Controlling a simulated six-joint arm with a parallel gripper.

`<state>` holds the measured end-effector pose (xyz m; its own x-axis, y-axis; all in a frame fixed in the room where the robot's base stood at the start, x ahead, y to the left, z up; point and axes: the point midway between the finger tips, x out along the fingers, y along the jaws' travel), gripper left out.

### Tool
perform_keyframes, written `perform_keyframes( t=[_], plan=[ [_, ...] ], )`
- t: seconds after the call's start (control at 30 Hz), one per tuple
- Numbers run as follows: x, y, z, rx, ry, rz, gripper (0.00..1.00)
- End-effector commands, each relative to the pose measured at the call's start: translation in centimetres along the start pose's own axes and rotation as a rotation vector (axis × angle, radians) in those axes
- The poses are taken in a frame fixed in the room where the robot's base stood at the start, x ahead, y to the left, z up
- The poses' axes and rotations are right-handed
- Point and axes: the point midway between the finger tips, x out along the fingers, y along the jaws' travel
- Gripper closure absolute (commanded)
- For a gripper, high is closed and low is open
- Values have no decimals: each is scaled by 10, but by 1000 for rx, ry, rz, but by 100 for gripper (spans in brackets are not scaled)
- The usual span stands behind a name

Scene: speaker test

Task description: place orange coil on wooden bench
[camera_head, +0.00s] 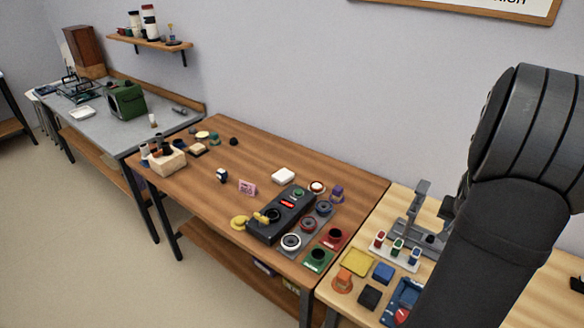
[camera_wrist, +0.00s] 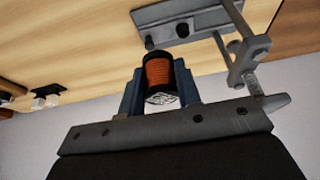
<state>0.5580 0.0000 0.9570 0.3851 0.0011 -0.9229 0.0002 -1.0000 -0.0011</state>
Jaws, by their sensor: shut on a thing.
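The orange coil (camera_wrist: 159,73), orange winding between dark ends, sits between the two blue-grey fingers of my gripper (camera_wrist: 159,88) in the wrist view. The fingers are shut on its sides. Its dark upper end in the picture is near a grey base plate; I cannot tell whether they touch. In the head view my arm hides the gripper and the coil. A brown wooden bench (camera_head: 215,200) stands in the middle of the head view. A lighter wooden bench (camera_head: 330,297) is at the right, partly behind my arm; pale wood also fills the top of the wrist view (camera_wrist: 85,40).
A grey stand (camera_head: 418,205) rises from the lighter bench; its bracket (camera_wrist: 240,62) is close right of the coil in the wrist view. A rack of small coloured pieces (camera_head: 397,250) and several blocks crowd that bench. A black device (camera_head: 278,222) lies on the brown bench.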

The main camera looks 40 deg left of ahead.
Motion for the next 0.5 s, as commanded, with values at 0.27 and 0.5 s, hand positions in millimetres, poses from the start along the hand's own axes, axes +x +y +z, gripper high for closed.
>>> perform_keyframes(
  t=[0.27,0.5],
  plan=[
    [-64,0,-27,0,5,0,96],
    [-83,-16,-48,-39,-4,-16,96]
  ],
)
